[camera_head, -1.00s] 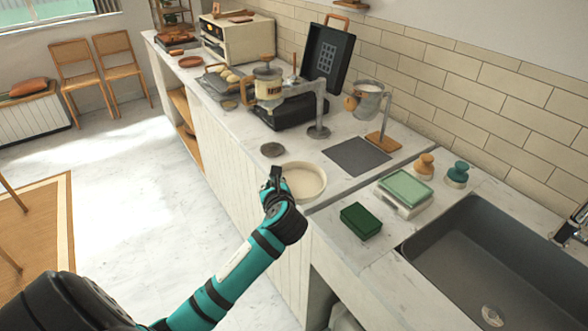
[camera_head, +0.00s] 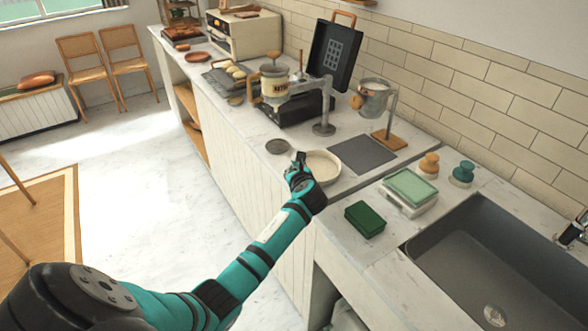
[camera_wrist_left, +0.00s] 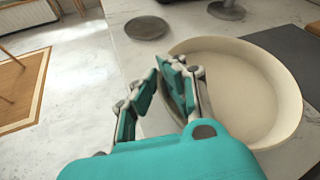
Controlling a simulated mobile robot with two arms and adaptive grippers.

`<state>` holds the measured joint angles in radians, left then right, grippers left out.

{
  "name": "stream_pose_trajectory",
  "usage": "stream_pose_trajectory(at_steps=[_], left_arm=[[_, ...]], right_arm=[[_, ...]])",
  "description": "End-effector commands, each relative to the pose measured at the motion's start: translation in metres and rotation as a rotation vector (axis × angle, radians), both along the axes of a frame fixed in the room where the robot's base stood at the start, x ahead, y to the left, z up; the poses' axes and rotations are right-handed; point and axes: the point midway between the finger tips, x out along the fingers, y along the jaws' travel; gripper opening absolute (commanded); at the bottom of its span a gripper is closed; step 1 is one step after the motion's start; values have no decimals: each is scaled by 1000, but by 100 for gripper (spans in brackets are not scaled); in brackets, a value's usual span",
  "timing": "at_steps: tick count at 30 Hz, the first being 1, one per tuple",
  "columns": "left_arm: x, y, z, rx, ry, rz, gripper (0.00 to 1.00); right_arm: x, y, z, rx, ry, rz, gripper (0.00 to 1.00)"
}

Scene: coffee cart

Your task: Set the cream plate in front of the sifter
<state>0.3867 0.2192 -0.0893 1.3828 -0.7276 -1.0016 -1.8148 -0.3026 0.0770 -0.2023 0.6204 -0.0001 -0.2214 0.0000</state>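The cream plate (camera_head: 322,166) is a round, shallow dish near the counter's front edge, left of the dark square mat; it fills the right of the left wrist view (camera_wrist_left: 245,85). My left gripper (camera_head: 301,158) is at its left rim, one finger inside and one outside. The fingers (camera_wrist_left: 161,68) converge closely on the rim and look shut on it. I cannot tell whether the plate touches the counter. What looks like the sifter, a metal cup (camera_head: 374,99) with a wooden knob, hangs on a stand behind the mat. My right gripper is not in view.
A dark disc (camera_head: 278,146) lies just left of the plate. The dark mat (camera_head: 362,155) lies to its right. A cream canister (camera_head: 275,84) and metal stand (camera_head: 324,128) are behind. A green sponge (camera_head: 365,219), a scale (camera_head: 410,190) and the sink (camera_head: 500,255) are at right.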

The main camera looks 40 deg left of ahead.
Motion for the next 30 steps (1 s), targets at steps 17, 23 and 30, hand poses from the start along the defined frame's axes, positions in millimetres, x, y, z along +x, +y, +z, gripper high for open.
stream_pose_trajectory(at_steps=[17, 23, 30], left_arm=[[0, 0, -2, 0, 0, 0, 29], [0, 0, 1, 0, -1, 1, 29], [-23, -25, 14, -2, -2, -3, 29]], right_arm=[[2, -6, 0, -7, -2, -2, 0], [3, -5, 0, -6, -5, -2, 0], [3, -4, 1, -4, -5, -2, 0]])
